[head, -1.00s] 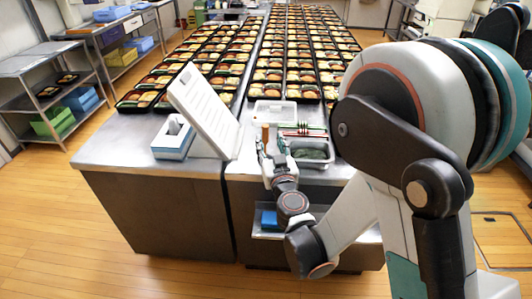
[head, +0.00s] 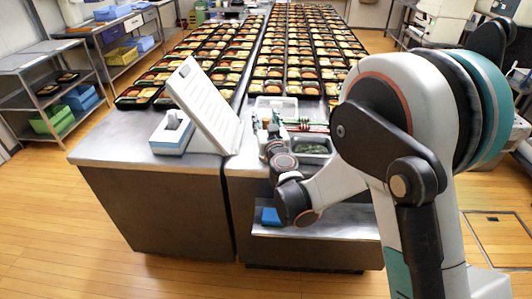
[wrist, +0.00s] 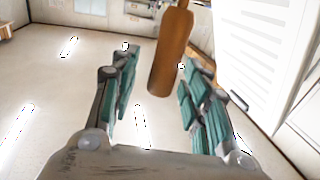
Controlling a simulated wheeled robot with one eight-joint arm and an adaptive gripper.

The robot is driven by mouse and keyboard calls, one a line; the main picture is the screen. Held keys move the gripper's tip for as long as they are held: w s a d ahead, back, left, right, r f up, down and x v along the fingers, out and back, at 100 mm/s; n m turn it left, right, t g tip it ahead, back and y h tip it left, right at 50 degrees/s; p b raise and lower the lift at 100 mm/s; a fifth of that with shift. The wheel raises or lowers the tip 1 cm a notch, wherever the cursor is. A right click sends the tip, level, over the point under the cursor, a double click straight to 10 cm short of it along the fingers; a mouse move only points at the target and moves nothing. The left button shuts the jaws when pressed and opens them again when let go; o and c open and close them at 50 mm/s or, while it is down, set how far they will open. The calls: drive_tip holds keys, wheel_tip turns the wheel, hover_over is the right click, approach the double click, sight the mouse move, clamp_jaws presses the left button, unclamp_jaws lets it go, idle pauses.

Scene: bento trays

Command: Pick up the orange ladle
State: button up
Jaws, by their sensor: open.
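The orange ladle shows in the wrist view as an upright, slightly tilted orange-brown handle (wrist: 171,50). The handle stands beyond and between my fingertips, nearer the right finger; I cannot tell whether it touches that finger. My gripper (wrist: 154,57) is open, with its teal-padded fingers apart. In the head view my gripper (head: 265,122) is at the containers on the near end of the right counter. There the ladle is largely hidden by my gripper, and its bowl is not visible in either view.
Red and green handles (head: 306,126) lie beside my gripper, behind a steel pan of green food (head: 310,147). A clear container (head: 276,104) stands behind. A tilted white panel (head: 205,105) and tissue box (head: 172,133) stand left. Rows of bento trays (head: 289,88) fill the counters beyond.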

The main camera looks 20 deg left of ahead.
clamp_jaws()
